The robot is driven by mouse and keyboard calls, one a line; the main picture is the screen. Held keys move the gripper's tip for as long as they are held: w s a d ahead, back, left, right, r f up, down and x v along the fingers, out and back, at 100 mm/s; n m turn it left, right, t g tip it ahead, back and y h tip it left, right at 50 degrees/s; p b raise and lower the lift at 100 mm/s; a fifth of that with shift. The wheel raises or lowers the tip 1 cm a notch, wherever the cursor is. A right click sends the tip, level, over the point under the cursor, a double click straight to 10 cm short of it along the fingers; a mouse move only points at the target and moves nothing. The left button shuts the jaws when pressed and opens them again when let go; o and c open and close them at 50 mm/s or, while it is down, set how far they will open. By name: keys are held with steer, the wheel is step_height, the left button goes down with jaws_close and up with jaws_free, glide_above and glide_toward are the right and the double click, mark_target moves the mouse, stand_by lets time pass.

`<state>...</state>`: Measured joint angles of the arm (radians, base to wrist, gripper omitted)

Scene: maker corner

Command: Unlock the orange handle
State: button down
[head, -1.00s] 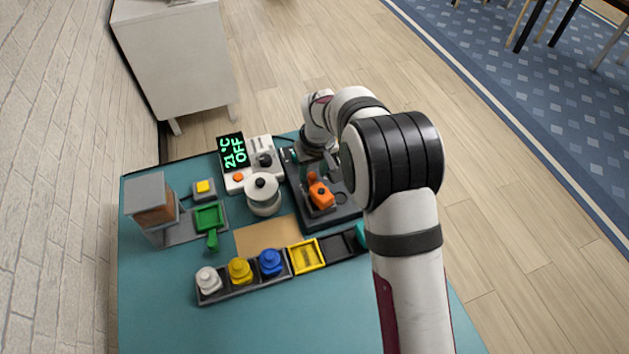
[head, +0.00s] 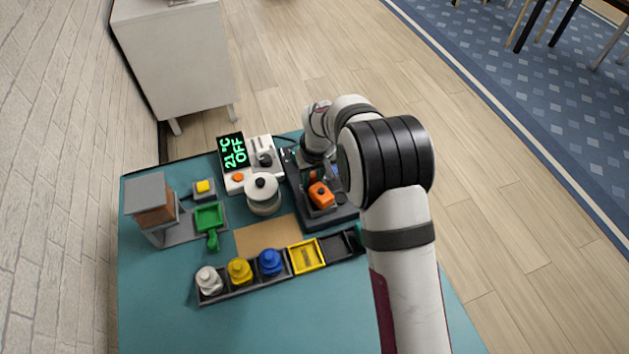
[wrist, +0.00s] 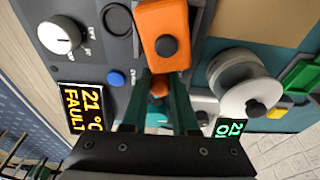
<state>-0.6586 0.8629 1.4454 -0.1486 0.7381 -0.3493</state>
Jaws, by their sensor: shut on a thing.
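The orange handle is a block with a dark round pivot on a dark machine base, seen in the head view (head: 320,194) and at the top of the wrist view (wrist: 163,40). A smaller orange end lies just below the block in the wrist view. My gripper (wrist: 160,92) has its two teal fingers close around that small orange end, shut on it. The fingers partly hide how it joins the block. In the head view my arm mostly hides the gripper.
A display reading 21 °C FAULT (wrist: 84,107), a white dial (wrist: 60,35) and a blue button (wrist: 115,79) are beside the handle. A white lidded pot (head: 263,195) stands to the left. A parts tray (head: 243,289) with white, yellow and blue pieces lies in front.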

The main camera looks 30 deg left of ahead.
steer(key=shift+w+a, duration=0.9)
steer(key=shift+w, duration=0.05)
steer(key=c, duration=0.9)
jaws_free()
steer(key=shift+r, duration=0.1)
step_height(320, 180, up, 7)
steer(key=shift+f, duration=0.1)
